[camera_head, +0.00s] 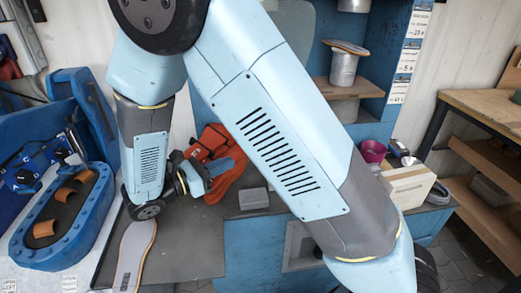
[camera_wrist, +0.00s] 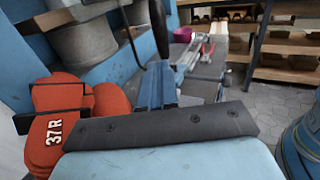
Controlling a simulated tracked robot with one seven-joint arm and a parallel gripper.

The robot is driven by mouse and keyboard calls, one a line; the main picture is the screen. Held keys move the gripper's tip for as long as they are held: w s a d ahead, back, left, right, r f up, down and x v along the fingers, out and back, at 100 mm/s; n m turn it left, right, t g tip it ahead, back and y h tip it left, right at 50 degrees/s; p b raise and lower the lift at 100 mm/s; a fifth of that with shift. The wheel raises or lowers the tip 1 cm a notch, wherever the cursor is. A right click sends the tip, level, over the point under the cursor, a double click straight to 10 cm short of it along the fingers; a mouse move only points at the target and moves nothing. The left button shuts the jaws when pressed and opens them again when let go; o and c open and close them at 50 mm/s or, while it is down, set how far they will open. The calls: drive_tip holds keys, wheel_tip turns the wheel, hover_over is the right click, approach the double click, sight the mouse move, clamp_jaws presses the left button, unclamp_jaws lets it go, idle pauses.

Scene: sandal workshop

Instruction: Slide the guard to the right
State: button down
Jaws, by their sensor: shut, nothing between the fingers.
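A grey, see-through panel (camera_head: 296,28), which looks like the guard, stands upright before the blue cabinet at the top of the head view. My arm covers part of it. In the wrist view a thin dark upright edge and a dark curved piece (camera_wrist: 158,28) rise beyond my fingers; I cannot tell whether they belong to the guard. My gripper (camera_head: 226,164) is shut and empty, low over the bench beside orange-red foot forms. I see no clear contact with the guard.
The orange-red forms (camera_head: 222,190), one marked 37R (camera_wrist: 52,135), lie close to my gripper. A small grey block (camera_head: 254,199) lies on the bench. A magenta cup (camera_head: 373,151) and cream box (camera_head: 407,186) stand right. A blue oval tray (camera_head: 22,247) is left.

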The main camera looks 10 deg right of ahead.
drive_tip(key=x, duration=1.4)
drive_tip(key=shift+f, duration=0.1)
